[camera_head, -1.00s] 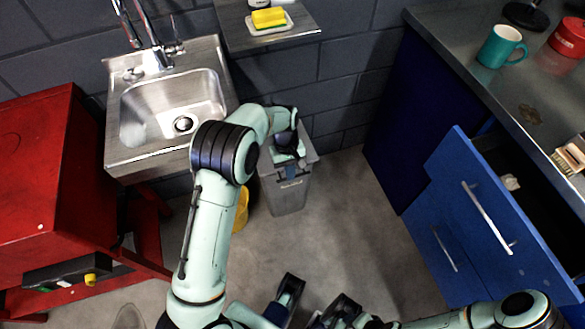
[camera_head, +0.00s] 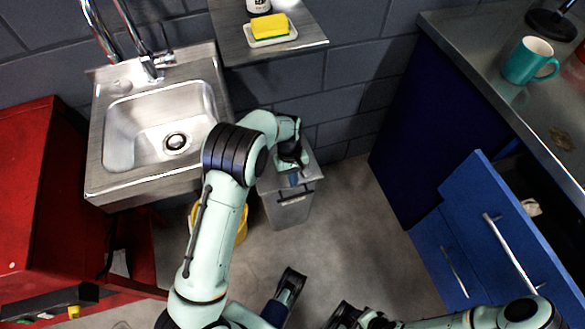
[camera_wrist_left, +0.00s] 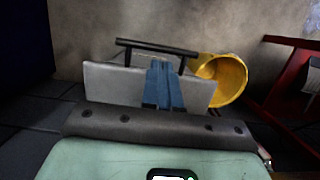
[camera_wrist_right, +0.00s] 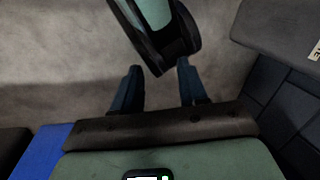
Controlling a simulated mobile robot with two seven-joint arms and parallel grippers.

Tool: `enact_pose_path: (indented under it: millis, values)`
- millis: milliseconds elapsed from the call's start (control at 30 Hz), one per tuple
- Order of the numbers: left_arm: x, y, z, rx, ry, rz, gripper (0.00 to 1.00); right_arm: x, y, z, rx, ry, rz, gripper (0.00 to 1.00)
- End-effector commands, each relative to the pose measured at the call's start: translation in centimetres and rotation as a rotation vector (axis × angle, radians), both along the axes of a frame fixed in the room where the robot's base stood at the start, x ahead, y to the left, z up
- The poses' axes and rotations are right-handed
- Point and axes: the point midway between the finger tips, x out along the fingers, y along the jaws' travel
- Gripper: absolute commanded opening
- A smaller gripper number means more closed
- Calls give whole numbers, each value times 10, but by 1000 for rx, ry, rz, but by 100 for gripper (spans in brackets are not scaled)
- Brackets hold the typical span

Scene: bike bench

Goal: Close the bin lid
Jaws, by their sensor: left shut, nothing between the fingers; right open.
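The grey bin (camera_head: 289,209) stands on the floor below and right of the sink. Its grey lid (camera_head: 311,172) looks down over the bin's top, though my left arm and gripper hide part of it. My left gripper (camera_head: 295,180) is shut and empty, fingers pointing down at the lid. In the left wrist view the shut blue fingers (camera_wrist_left: 163,85) lie over the grey lid (camera_wrist_left: 112,84), with a dark bar handle (camera_wrist_left: 155,47) beyond them. I cannot tell whether they touch it. My right gripper (camera_wrist_right: 158,88) is open and empty, away from the bin.
A yellow bucket (camera_head: 240,226) stands left of the bin. The sink (camera_head: 160,125) and a red cabinet (camera_head: 28,200) are at left. A shelf with a sponge (camera_head: 269,27) is above. An open blue drawer (camera_head: 490,220) juts out at right. The middle floor is clear.

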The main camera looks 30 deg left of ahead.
Motion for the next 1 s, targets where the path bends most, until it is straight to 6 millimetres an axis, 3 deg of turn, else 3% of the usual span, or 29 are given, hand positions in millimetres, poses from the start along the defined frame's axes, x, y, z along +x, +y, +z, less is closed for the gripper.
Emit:
enact_pose_path:
  millis: [100,300,800,1000]
  values:
    - [-4,-4,-25,0,3,1,0,8,-4,-8,-9,-20,-9,43]
    - [-7,-8,-48,0,0,0,0,17,-8,-14,-22,-45,-19,43]
    - [-8,-10,-55,0,-1,0,0,20,-10,-16,-26,-54,-22,43]
    - [-11,-12,-81,0,3,1,0,33,-16,-28,-43,-89,-37,43]
